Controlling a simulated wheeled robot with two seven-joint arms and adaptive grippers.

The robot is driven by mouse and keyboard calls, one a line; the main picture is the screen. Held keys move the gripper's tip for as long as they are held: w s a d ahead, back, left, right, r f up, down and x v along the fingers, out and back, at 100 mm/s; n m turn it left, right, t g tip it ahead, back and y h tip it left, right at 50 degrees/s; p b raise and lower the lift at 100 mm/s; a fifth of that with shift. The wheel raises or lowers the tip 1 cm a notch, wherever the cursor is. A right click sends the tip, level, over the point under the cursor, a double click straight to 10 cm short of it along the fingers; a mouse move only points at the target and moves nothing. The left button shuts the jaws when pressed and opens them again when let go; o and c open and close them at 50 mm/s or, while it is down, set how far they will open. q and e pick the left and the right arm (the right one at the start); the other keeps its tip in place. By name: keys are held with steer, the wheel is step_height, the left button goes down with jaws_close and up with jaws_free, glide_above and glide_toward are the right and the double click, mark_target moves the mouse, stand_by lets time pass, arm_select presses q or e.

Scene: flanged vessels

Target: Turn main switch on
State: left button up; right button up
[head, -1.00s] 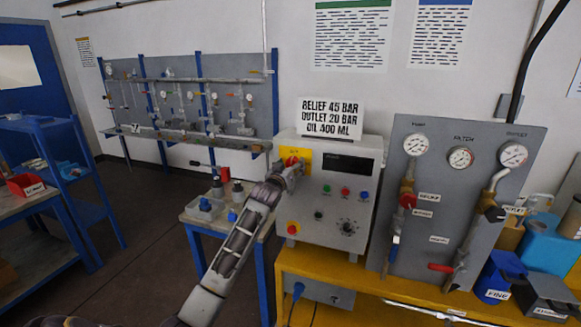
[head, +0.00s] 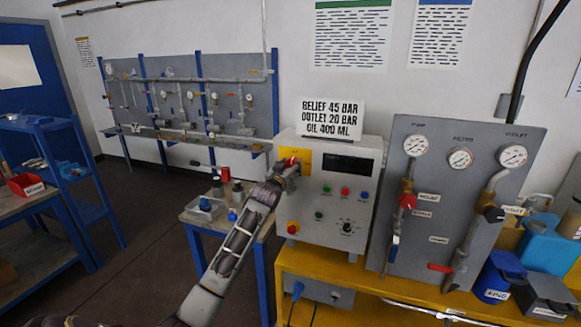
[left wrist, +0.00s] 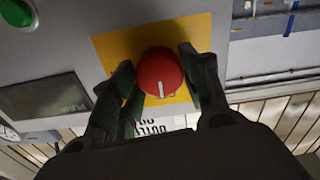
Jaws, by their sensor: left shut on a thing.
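The main switch is a red round knob with a white mark, on a yellow plate on the front of the light control box (head: 310,215). In the left wrist view the knob (left wrist: 160,85) is large and in the centre, in front of the yellow plate (left wrist: 117,47). My left gripper (left wrist: 160,70) has one dark finger on each side of the knob and is shut on it. In the head view my left gripper (head: 287,168) reaches the box's upper left and partly covers the knob and plate. My right gripper is not in view.
The box also has a dark display (head: 347,163), small coloured buttons, a black dial (head: 347,228) and a red button (head: 293,228) below. A gauge panel (head: 440,220) stands to the right on the yellow bench (head: 390,290). A small table with bottles is left of the box.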

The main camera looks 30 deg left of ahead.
arm_select(q)
steer(key=m+p, duration=0.2)
steer(key=m, duration=0.1)
steer(key=shift+r, duration=0.1)
steer(key=m+p, duration=0.2)
steer(key=m, duration=0.3)
steer(key=m+p, duration=0.2)
steer(key=m, duration=0.3)
steer(key=m+p, duration=0.1)
steer(key=m, duration=0.2)
steer(key=shift+d+m, duration=0.1)
steer(key=shift+m, duration=0.3)
steer(key=shift+p, duration=0.3)
steer(key=shift+m, duration=0.4)
steer(key=shift+f, duration=0.2)
steer(key=o, duration=1)
